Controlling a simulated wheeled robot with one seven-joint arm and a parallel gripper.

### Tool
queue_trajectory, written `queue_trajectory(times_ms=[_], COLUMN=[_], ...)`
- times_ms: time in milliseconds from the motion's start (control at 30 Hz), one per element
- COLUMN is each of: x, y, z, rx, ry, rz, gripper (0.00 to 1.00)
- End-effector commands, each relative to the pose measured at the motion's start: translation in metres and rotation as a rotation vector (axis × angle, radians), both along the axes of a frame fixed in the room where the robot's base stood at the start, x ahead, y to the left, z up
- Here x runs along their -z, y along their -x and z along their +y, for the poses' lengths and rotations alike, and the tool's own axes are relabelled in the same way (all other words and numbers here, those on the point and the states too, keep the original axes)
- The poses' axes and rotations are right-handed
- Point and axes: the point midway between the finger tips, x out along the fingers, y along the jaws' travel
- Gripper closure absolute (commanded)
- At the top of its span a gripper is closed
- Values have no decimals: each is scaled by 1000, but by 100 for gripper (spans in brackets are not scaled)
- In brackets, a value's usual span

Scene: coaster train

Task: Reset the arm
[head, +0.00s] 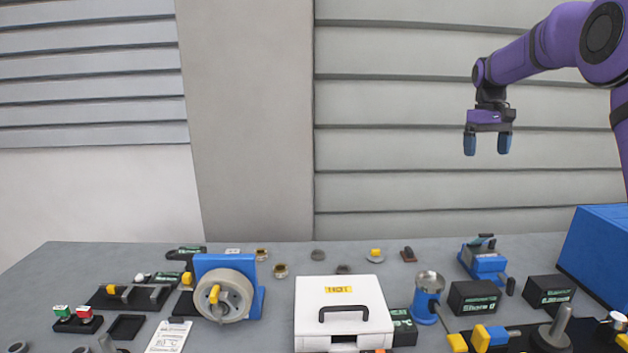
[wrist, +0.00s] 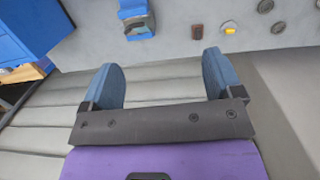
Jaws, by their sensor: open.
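My purple arm reaches in from the right in the head view. My gripper (head: 487,144) hangs with its blue fingers pointing down, high above the back of the table and in front of the panelled wall. In the wrist view my gripper (wrist: 162,85) shows its two blue fingers spread wide apart, with nothing between them. It touches nothing. The grey table (head: 420,256) lies well below it.
A white case (head: 318,306) stands front centre, beside a blue-framed wheel (head: 232,287). A blue device (head: 483,261), dark boxes (head: 473,297) and a large blue box (head: 598,247) stand at the right. Several small parts lie along the back. The air around my gripper is clear.

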Motion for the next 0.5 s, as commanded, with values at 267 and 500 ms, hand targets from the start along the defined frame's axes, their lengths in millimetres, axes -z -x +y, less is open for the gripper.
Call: queue_trajectory(times_ms=[267, 500], x=[-50, -73], y=[77, 150], z=[37, 65], rx=[-2, 1], ry=[4, 1], rz=[-107, -199], gripper=[14, 14])
